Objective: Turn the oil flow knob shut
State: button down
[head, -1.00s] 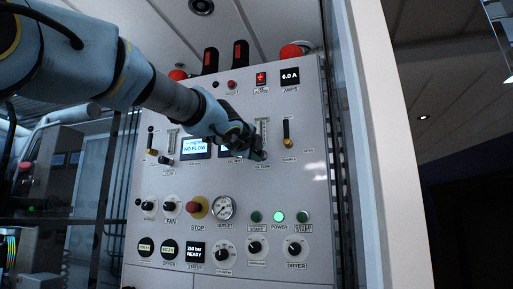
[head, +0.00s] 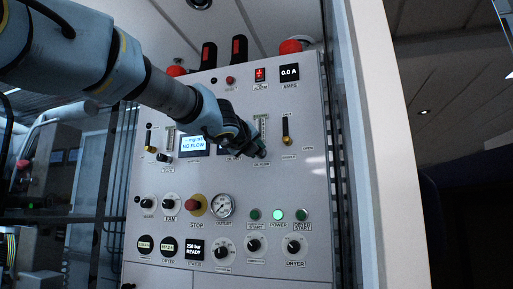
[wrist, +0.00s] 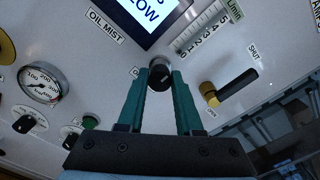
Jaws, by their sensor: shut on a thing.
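The oil flow knob (wrist: 160,76) is a small dark round knob with a lighter rim on the grey panel. It sits just below a flow scale (wrist: 203,28) in the wrist view. My gripper (wrist: 160,84) has its two green fingers on either side of the knob, shut on it. In the head view my gripper (head: 261,153) reaches the panel below the flow scale (head: 262,127) and hides the knob. The knob's exact turn angle is hard to read.
A black-and-yellow lever (wrist: 230,90) stands close to the right of the fingers. A pressure gauge (wrist: 41,84) is to the left. A display (head: 194,144) reads NO FLOW. Below are a red STOP button (head: 195,204) and several knobs. A pale post (head: 372,150) stands right.

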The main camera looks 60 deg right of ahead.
jog(key=shift+s+a+r, duration=0.1)
jog(key=shift+s+r, duration=0.05)
jog(key=shift+r, duration=0.3)
jog(key=c, duration=0.8)
grip_release()
jog(key=shift+c, duration=0.2)
jog(key=shift+o, duration=1.2)
jog(key=shift+f, duration=0.1)
jog(key=b+v, duration=0.2)
jog(key=v, duration=0.9)
jog(key=shift+s, duration=0.2)
jog(key=shift+w+a+f, duration=0.1)
jog(key=shift+w+a, duration=0.05)
